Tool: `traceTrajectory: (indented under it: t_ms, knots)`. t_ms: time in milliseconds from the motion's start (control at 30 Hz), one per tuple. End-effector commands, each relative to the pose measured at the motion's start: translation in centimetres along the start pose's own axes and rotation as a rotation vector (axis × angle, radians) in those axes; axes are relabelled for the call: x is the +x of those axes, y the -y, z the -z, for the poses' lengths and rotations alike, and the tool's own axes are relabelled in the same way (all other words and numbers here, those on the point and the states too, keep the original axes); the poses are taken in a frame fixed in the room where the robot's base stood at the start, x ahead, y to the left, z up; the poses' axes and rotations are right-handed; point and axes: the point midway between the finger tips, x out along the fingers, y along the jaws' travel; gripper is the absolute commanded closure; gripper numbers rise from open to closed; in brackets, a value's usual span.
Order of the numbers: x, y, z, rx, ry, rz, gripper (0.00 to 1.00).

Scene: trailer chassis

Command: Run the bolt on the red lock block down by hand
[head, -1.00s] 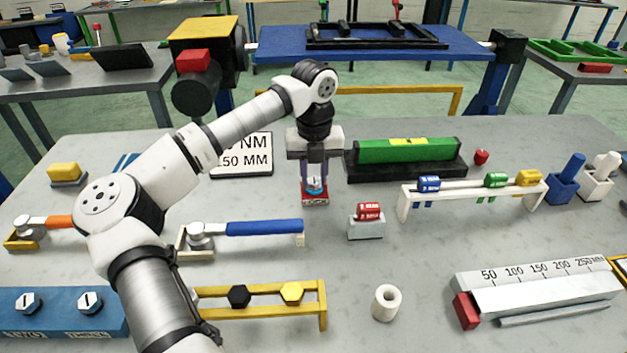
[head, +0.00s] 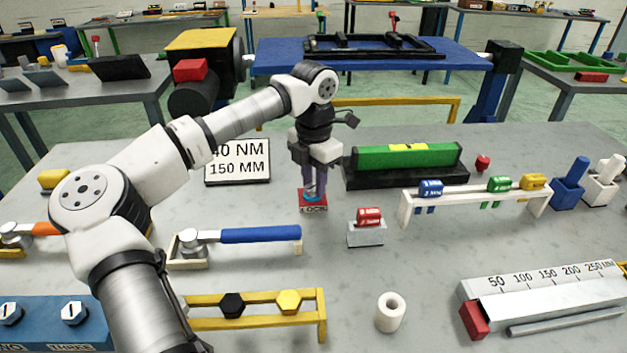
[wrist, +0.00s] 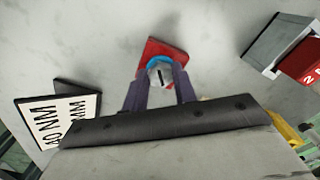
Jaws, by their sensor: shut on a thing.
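The red lock block (head: 313,207) stands on the grey bench near the middle of the head view, with lettering on its front face. Its bolt (wrist: 160,74) shows in the wrist view as a pale head with a dark slot line and a blue ring around it. My gripper (head: 314,188) points straight down over the block. Its two purple fingers are shut on the bolt head, one on each side. The red block also shows in the wrist view (wrist: 167,47), behind the bolt. The bolt's shank is hidden, so I cannot tell how deep it sits.
A sign reading 40 NM, 150 MM (head: 238,163) stands left of the block. A green bar on a black base (head: 405,158) is close on the right. A blue-handled wrench (head: 245,235) lies front left, and a grey stand with a red piece (head: 366,234) front right.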

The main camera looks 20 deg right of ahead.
Motion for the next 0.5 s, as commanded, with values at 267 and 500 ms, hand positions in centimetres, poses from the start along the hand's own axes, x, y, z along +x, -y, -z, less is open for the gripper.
traceTrajectory:
  t_ms: [267,500]
  knots:
    - [-0.44,-0.09,-0.06,0.26,0.006,-0.009,0.95]
    - [-0.45,-0.02,-0.02,0.488,0.005,-0.01,0.96]
